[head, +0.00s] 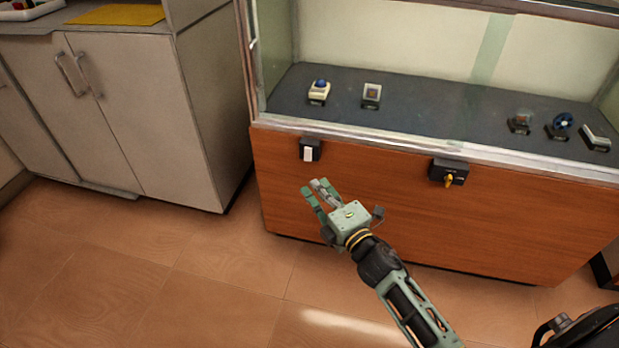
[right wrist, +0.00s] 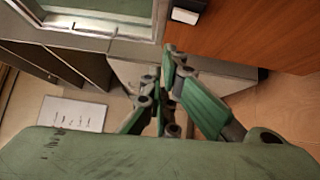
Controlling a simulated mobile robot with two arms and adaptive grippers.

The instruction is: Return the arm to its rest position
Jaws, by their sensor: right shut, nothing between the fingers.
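My right gripper (head: 318,190) is in the middle of the head view, in front of the wooden front of the display case. It is shut and empty, with its fingers pointing up and to the left. In the right wrist view its green fingers (right wrist: 165,90) come together with nothing seen between them. The white rocker switch (head: 308,153) on the case front is just above the fingertips in the head view, and it shows at the top of the right wrist view (right wrist: 186,15). The gripper appears apart from it. My left gripper is not in view.
The display case (head: 400,205) holds several small devices on a dark shelf. A yellow key-like knob in a black box (head: 449,172) juts from its front at the right. A grey cabinet (head: 150,125) stands at the left. The tiled floor (head: 180,290) is clear at the lower left.

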